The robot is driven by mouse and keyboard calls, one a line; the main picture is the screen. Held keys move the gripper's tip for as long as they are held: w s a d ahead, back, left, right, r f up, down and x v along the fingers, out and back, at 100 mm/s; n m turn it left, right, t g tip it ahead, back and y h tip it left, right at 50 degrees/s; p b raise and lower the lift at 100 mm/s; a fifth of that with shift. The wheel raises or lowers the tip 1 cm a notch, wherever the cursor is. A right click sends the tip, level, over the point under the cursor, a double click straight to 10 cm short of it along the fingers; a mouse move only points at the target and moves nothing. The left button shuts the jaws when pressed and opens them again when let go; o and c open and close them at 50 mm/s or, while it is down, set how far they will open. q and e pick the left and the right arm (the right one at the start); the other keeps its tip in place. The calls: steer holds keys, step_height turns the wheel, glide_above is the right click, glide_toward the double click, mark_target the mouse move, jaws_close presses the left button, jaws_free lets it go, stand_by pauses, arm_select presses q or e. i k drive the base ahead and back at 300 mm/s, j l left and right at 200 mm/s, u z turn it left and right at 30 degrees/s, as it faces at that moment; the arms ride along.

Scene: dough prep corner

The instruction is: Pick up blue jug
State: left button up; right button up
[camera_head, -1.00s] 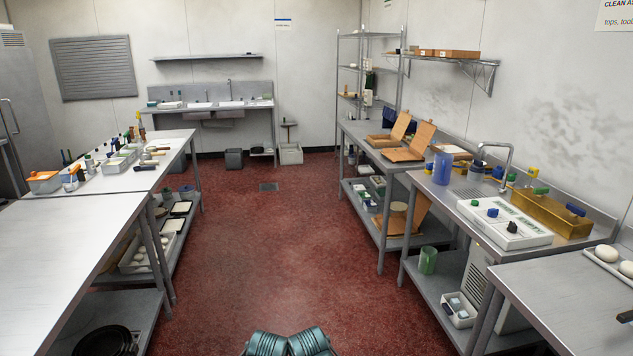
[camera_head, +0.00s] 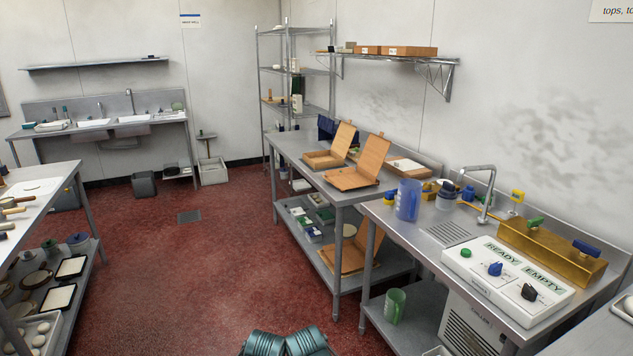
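The blue jug (camera_head: 408,199) stands upright on the steel counter (camera_head: 378,212) at the right, near its far left corner. Teal parts of my own body show at the bottom centre. No gripper of mine can be made out, and nothing of mine is near the jug.
A white control box (camera_head: 508,281) and a brass trough (camera_head: 552,252) sit nearer on the same counter, beside a tap (camera_head: 486,192). A green jug (camera_head: 395,306) is on the shelf below. Wooden boxes (camera_head: 358,165) lie on the table beyond. The red floor (camera_head: 200,265) ahead is clear.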

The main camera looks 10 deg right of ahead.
mark_target(409, 191)
steer(key=i+z, duration=0.25)
steer(key=i, duration=0.25)
steer(key=i+j+z, duration=0.2)
steer(key=i, duration=0.3)
steer(key=i+z, duration=0.45)
steer(key=i+j+z, duration=0.2)
steer(key=z, duration=0.2)
steer(key=i+j+z, duration=0.3)
steer(key=z, duration=0.15)
